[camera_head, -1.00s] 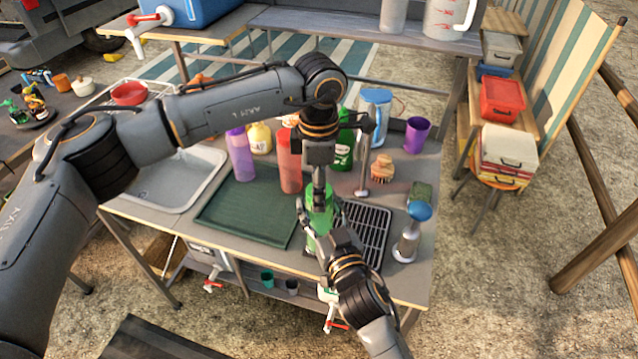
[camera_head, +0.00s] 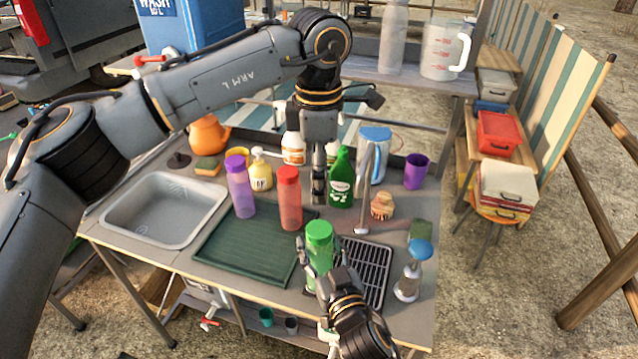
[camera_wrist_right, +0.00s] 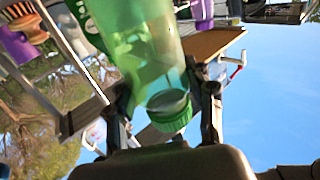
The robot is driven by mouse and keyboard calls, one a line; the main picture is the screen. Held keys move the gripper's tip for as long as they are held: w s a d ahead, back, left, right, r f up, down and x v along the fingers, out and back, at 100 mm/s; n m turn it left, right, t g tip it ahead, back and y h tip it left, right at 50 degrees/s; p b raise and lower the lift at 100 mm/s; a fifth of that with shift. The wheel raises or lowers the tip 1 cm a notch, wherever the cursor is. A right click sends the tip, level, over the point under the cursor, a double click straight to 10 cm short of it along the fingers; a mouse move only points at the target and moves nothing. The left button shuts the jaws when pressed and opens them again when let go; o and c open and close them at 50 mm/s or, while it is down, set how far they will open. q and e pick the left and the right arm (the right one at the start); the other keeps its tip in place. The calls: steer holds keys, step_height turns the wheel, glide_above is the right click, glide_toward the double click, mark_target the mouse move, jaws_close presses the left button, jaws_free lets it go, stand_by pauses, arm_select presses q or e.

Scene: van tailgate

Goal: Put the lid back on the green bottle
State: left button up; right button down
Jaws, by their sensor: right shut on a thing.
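The green bottle (camera_head: 318,276) stands near the front of the counter at the drain rack's left edge, with a green lid (camera_head: 319,232) at its top. My right gripper (camera_head: 319,268) is shut around the bottle from the front. In the right wrist view, which looks upside down, the translucent bottle (camera_wrist_right: 140,50) is between the fingers and the ribbed lid (camera_wrist_right: 172,117) shows at its end. The lid looks seated; its exact fit is too small to judge. My left gripper (camera_head: 318,198) points down above and behind the lid, apart from it. Its fingers show edge-on.
A red bottle (camera_head: 289,200), a purple bottle (camera_head: 240,190) and a dark green bottle (camera_head: 341,180) stand behind. A faucet (camera_head: 364,190) rises beside them. The green tray (camera_head: 240,262) is empty.

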steer(key=shift+c, duration=2.1)
jaws_free()
steer(key=v, duration=1.2)
